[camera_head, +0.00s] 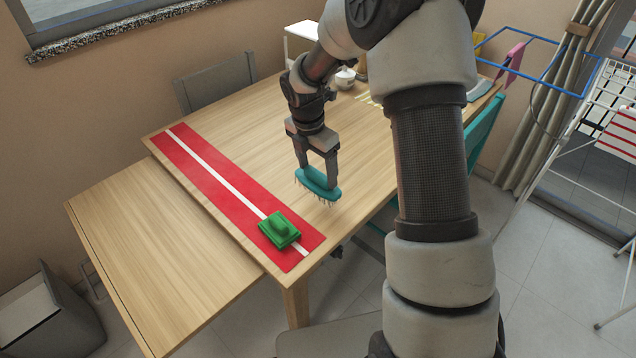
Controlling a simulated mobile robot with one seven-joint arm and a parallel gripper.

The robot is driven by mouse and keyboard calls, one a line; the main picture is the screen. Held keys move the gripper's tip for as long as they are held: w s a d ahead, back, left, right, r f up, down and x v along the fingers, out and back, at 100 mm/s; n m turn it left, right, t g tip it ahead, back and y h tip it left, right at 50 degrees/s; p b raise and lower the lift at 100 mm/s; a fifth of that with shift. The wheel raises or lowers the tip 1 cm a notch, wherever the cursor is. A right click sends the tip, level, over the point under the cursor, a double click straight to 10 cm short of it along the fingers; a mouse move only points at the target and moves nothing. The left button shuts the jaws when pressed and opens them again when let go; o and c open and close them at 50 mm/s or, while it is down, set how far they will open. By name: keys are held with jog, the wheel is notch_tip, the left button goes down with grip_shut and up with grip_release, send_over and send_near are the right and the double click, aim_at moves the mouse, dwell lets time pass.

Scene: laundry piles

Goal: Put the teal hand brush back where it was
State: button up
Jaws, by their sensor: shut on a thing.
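The teal hand brush (319,184) is an oval body with dark bristles pointing down. My gripper (319,174) is shut on it, with the fingers pointing down. The brush is over the wooden table (260,125), to the right of the red runner. Whether its bristles touch the table top or hang just above it I cannot tell.
A red runner (207,172) with a white stripe lies along the table's left side. A green block-like object (280,230) sits on its near end. A white teapot (345,78) stands farther back. A grey chair (215,82) is behind the table. Bare wood surrounds the brush.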

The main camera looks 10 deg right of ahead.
aim_at(316, 173)
jog(key=shift+f+b, duration=0.3)
jog(key=shift+f, duration=1.65)
jog(key=shift+f, duration=0.15)
jog(key=o, duration=1)
